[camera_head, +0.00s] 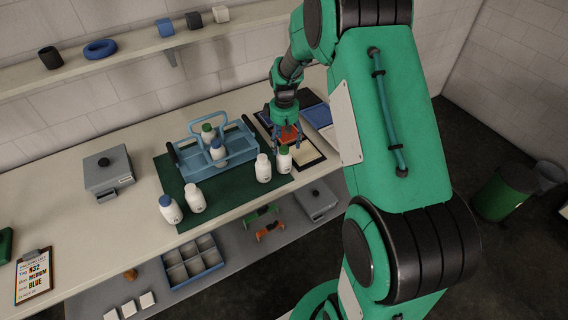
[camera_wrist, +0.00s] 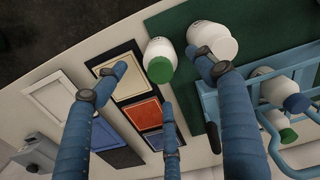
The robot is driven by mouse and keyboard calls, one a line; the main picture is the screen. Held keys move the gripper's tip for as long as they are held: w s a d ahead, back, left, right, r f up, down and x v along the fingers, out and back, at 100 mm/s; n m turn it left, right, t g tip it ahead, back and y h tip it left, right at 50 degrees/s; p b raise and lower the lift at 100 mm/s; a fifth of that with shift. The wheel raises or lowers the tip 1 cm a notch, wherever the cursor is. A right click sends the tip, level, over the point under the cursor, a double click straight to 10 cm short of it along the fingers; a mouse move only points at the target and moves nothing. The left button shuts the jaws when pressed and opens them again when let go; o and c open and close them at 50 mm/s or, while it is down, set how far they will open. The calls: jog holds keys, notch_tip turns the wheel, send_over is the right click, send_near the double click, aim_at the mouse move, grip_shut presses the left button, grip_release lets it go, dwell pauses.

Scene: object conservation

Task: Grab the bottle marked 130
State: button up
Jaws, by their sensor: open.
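Several white bottles stand on the bench. A green-capped one (camera_head: 284,162) and a white-capped one (camera_head: 263,170) are at the mat's right end; in the wrist view they are the green-capped bottle (camera_wrist: 160,50) and white-capped bottle (camera_wrist: 204,34). A blue-capped bottle (camera_head: 171,212) and another white-capped one (camera_head: 195,202) stand at the front left. A green-capped (camera_head: 208,132) and a blue-capped bottle (camera_head: 217,151) are in the blue caddy (camera_head: 240,150). No number is legible on any bottle. My gripper (camera_head: 286,138) is open and empty, above the panels behind the right-hand bottles.
The green mat (camera_head: 230,193) lies under the caddy. Framed color panels (camera_head: 308,157) lie to its right. A grey box (camera_head: 106,173) and a clipboard (camera_head: 33,275) are to the left. A shelf (camera_head: 130,46) runs above. Bare bench (camera_head: 75,215) lies left of the mat.

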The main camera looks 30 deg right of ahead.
aim_at(284, 148)
jog(key=shift+f, duration=0.25)
jog(key=shift+f, duration=0.15)
jog(key=shift+w+f, duration=0.15)
jog(key=shift+f, duration=2.3)
jog(key=c, duration=1.7)
jog(key=shift+r, duration=0.1)
jog(key=shift+r, duration=0.75)
notch_tip(284, 148, up, 2)
jog(key=shift+r, duration=0.15)
jog(key=s+a, duration=0.1)
jog(key=s, duration=0.4)
jog(key=s+a, duration=0.2)
jog(key=s, duration=0.3)
jog(key=s+a+r, duration=0.1)
jog(key=s, duration=0.4)
jog(key=shift+s+a, duration=0.15)
jog(key=shift+a, duration=0.1)
